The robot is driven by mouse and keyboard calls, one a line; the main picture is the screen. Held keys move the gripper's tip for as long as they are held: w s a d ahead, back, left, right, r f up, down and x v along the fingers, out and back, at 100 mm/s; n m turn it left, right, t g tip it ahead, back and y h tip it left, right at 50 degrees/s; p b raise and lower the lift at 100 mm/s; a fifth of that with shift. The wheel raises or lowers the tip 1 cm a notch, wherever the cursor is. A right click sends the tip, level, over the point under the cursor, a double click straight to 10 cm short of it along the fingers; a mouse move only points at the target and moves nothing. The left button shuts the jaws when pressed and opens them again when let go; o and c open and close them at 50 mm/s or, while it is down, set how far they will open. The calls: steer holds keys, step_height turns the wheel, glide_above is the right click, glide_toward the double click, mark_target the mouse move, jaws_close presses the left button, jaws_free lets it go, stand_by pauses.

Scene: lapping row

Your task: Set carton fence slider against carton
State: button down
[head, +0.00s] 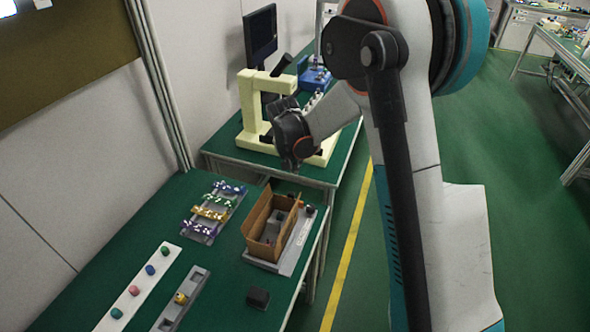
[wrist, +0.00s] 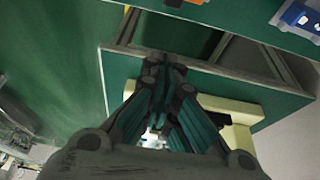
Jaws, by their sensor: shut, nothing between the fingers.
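An open brown carton (head: 262,237) stands on a grey fixture (head: 288,262) near the right edge of the green table. A small dark block (head: 310,211) sits at the fixture's far right end, beside the carton; it may be the fence slider, but the picture is too small to be sure. Small grey and dark items lie inside the carton. My gripper (head: 293,166) is above and beyond the carton, near the gap between the two tables. The wrist view shows its fingers (wrist: 163,62) shut and empty. The carton does not show in the wrist view.
A cream C-shaped frame (head: 248,105) and a monitor (head: 260,33) stand on the far table. Left of the carton is a rack (head: 211,214) with coloured parts. A white strip (head: 139,290), a grey tray (head: 181,305) and a black block (head: 258,298) lie nearer.

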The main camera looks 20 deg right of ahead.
mark_target(290, 195)
steer(key=f+b, duration=0.1)
steer(key=f, duration=0.1)
steer(key=f+b, duration=0.1)
steer(key=f, duration=0.2)
steer(key=f+b, duration=0.1)
steer(key=f, duration=0.1)
steer(key=shift+s+a+f+b, duration=0.15)
steer(key=shift+s+a+b, duration=0.1)
steer(key=shift+b, duration=0.1)
steer(key=shift+s+a, duration=0.2)
steer(key=shift+s, duration=0.15)
steer(key=s+a, duration=0.2)
steer(key=s, duration=0.1)
steer(key=shift+s+a, duration=0.3)
steer(key=shift+a, duration=0.05)
steer(key=shift+d, duration=0.1)
steer(key=shift+w, duration=0.1)
